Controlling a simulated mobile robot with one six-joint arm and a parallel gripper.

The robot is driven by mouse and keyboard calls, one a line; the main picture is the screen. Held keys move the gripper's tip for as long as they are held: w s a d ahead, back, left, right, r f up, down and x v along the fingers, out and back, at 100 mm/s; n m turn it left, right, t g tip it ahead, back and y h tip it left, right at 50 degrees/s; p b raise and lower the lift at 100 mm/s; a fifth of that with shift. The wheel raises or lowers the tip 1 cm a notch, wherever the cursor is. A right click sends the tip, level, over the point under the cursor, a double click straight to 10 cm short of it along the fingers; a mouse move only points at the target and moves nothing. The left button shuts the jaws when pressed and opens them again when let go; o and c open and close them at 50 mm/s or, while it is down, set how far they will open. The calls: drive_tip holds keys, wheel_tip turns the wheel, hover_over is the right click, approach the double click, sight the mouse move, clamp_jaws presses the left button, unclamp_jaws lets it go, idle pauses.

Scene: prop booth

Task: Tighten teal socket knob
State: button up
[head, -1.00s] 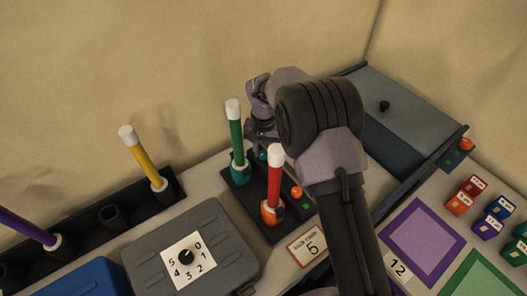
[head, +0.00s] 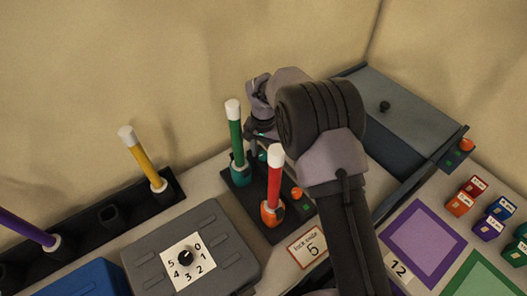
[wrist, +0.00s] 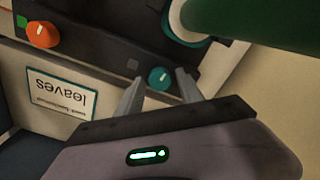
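The small teal knob (wrist: 160,78) sits on the dark base near the teal socket. In the wrist view it shows between the two fingertips of my open gripper (wrist: 160,76), with gaps on both sides. I cannot tell how far the fingertips reach down around it. In the head view the knob (head: 262,156) is small and partly hidden, just below my gripper (head: 258,143). The green baton (head: 235,132) with a white tip stands in the teal socket (head: 240,174); it also shows large at the upper right of the wrist view (wrist: 262,22).
A red baton (head: 274,180) stands in an orange socket (head: 272,212) on the same base, beside an orange knob (head: 297,193). A grey dial box (head: 225,232) lies to the left. A grey lidded box (head: 405,110) is behind at the right. Tan walls stand close behind.

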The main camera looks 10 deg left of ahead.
sight(263, 155)
drive_tip(key=shift+o, duration=0.2)
drive_tip(key=shift+r, duration=0.1)
wheel_tip(263, 155, up, 17)
drive_tip(key=p, duration=0.5)
drive_tip(key=shift+r, duration=0.1)
